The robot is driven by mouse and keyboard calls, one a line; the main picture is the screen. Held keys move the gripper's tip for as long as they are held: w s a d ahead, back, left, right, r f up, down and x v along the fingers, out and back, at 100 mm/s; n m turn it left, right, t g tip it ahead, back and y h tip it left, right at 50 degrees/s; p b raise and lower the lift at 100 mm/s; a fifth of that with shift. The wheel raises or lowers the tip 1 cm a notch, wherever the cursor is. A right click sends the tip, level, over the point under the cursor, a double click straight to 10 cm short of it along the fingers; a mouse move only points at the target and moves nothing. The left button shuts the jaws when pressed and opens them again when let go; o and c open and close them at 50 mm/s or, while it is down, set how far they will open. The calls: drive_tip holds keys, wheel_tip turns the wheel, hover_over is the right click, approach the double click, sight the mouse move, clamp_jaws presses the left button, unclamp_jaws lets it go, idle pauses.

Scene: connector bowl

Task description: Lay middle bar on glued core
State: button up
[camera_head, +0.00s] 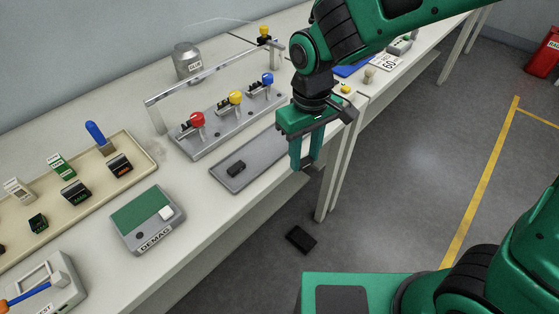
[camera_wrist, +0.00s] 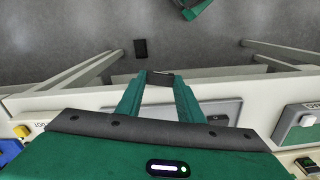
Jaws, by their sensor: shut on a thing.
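My gripper (camera_head: 308,166) hangs beyond the bench's front edge, to the right of the grey tray (camera_head: 225,180). In the wrist view my gripper (camera_wrist: 160,79) is shut on a small dark bar (camera_wrist: 160,78) held crosswise between the fingertips. The bar is hard to tell from the dark fingertips in the head view. A small black block (camera_head: 236,168), which looks like the core, lies on the tray, apart from my gripper. It partly shows in the wrist view (camera_wrist: 218,119). I cannot tell whether glue is on it.
Behind the tray stands a fixture with red (camera_head: 197,119), yellow and blue knobs under a metal rail. A DEMAG box (camera_head: 148,220) and a beige parts tray (camera_head: 140,152) are at left. A black object (camera_head: 300,239) lies on the floor.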

drive_tip(key=w+d+f+m, duration=0.3)
drive_tip(key=w+d+f, duration=0.2)
drive_tip(key=w+d, duration=0.6)
drive_tip(key=w+d+f+m, duration=0.4)
drive_tip(key=w+d, duration=0.8)
drive_tip(key=d, duration=0.3)
drive_tip(key=shift+w+d+f, duration=0.2)
drive_tip(key=shift+w+f, duration=0.1)
drive_tip(key=shift+f, duration=0.2)
